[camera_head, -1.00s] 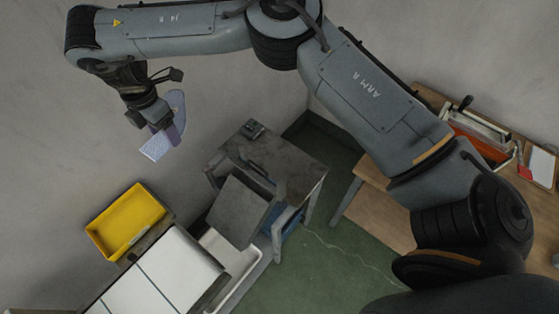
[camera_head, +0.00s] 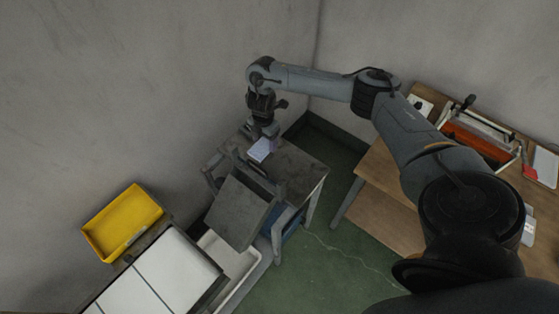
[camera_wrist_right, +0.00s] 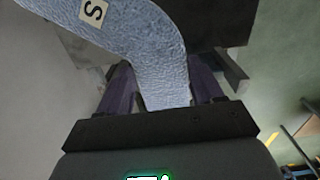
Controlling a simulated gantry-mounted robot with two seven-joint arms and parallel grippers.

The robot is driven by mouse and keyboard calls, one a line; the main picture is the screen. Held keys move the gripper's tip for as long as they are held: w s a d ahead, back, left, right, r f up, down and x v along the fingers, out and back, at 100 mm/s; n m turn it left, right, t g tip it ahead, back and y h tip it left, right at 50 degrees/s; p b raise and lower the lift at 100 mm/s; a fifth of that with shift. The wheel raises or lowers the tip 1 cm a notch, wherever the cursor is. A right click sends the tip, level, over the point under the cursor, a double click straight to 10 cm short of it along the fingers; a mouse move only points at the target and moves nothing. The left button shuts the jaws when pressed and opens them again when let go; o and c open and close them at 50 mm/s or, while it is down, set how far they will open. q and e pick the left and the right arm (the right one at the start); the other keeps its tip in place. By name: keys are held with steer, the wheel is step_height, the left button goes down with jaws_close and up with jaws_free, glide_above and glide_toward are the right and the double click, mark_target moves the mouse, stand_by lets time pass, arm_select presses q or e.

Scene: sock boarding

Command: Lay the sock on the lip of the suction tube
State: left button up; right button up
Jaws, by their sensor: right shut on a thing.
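My right gripper (camera_head: 268,137) is shut on the sock (camera_head: 260,151), which looks small and pale lavender in the head view, over the dark grey table. In the right wrist view the sock (camera_wrist_right: 155,50) is light blue and knitted, with a pale tag marked S. I cannot tell whether the sock touches anything below. My left gripper is not in view.
The grey table (camera_head: 302,174) stands against the back wall, with a tilted grey panel (camera_head: 237,211) in front of it. A yellow tray (camera_head: 124,222) and white panels (camera_head: 178,270) lie at the lower left. A wooden bench (camera_head: 375,206) stands at the right.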

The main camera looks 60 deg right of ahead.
steer(key=s+d+f, duration=0.1)
steer(key=s+f, duration=0.3)
steer(key=s, duration=0.1)
steer(key=b, duration=0.3)
glide_above(282, 172)
step_height(282, 172, down, 7)
steer(key=shift+a+r, duration=0.15)
steer(key=shift+r, duration=0.05)
steer(key=shift+f+b, duration=0.3)
steer(key=shift+f, duration=0.7)
steer(key=shift+f+b, duration=0.35)
steer(key=shift+f, duration=1.15)
steer(key=o, duration=1)
